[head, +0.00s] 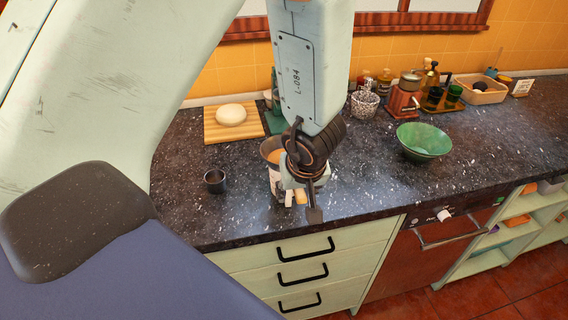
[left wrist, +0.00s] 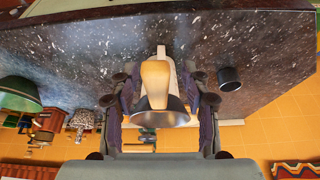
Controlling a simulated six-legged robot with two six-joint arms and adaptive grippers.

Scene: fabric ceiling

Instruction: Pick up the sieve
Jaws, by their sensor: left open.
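The sieve shows in the left wrist view as a pale wooden handle (left wrist: 155,78) above a dark cone-shaped bowl (left wrist: 160,114). It lies between the two fingers of my left gripper (left wrist: 160,98), which is open with a finger on each side. I cannot tell whether either finger touches it. In the head view the left gripper (head: 300,194) is low over the counter's front part. The sieve's bowl (head: 270,150) shows partly behind my wrist, and the rest is mostly hidden. My right gripper is not in view.
A small dark cup (head: 215,181) stands left of the gripper on the speckled counter (head: 365,190). A cutting board (head: 217,133) with pale dough (head: 231,115) lies behind. A green bowl (head: 423,141) stands to the right. The counter between is clear.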

